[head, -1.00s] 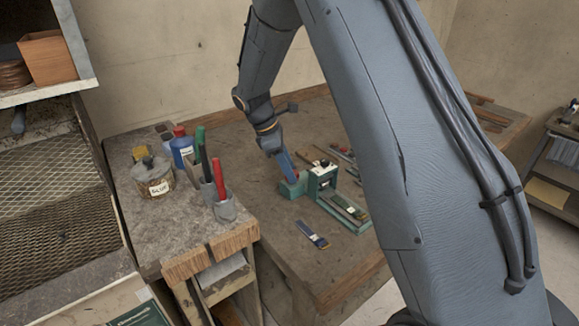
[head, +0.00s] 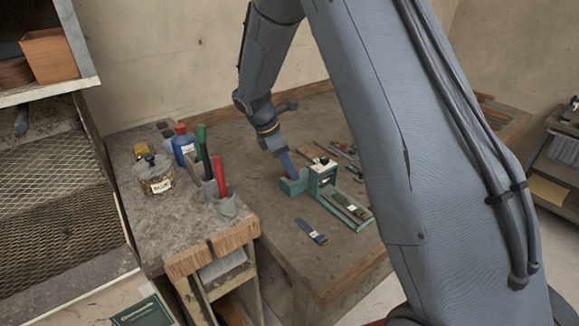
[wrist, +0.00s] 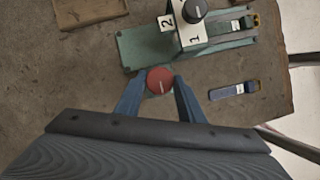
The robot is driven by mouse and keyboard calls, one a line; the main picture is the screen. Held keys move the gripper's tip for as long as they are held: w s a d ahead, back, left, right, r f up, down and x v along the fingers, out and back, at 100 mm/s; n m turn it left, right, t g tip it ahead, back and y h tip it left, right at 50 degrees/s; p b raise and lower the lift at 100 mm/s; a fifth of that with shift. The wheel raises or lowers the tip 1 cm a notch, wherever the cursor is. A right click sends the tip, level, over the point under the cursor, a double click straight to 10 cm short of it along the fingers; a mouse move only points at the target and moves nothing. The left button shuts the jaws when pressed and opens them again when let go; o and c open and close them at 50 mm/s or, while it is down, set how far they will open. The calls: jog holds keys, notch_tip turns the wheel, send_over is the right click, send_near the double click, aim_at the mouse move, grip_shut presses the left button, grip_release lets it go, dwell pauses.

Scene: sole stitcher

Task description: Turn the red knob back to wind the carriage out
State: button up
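The red knob (wrist: 160,80) is on the near end of the green stitcher (wrist: 133,53), with a pale line across its face. My gripper (wrist: 160,77) has its two blue fingers on either side of the knob, and the tips appear to touch its rim. In the head view my gripper (head: 290,172) reaches down to the stitcher (head: 318,180), and the fingers largely hide the knob.
A glue jar (head: 153,175), a blue bottle (head: 184,146) and a holder with colored handles (head: 224,205) stand on the left bench. Several tools lie behind the stitcher.

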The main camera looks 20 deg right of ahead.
jog(key=o, duration=0.4)
jog(key=shift+r, duration=0.1)
jog(key=b+v, duration=0.2)
jog(key=v, duration=0.5)
jog(key=shift+a+r, duration=0.15)
jog(key=shift+r, duration=0.1)
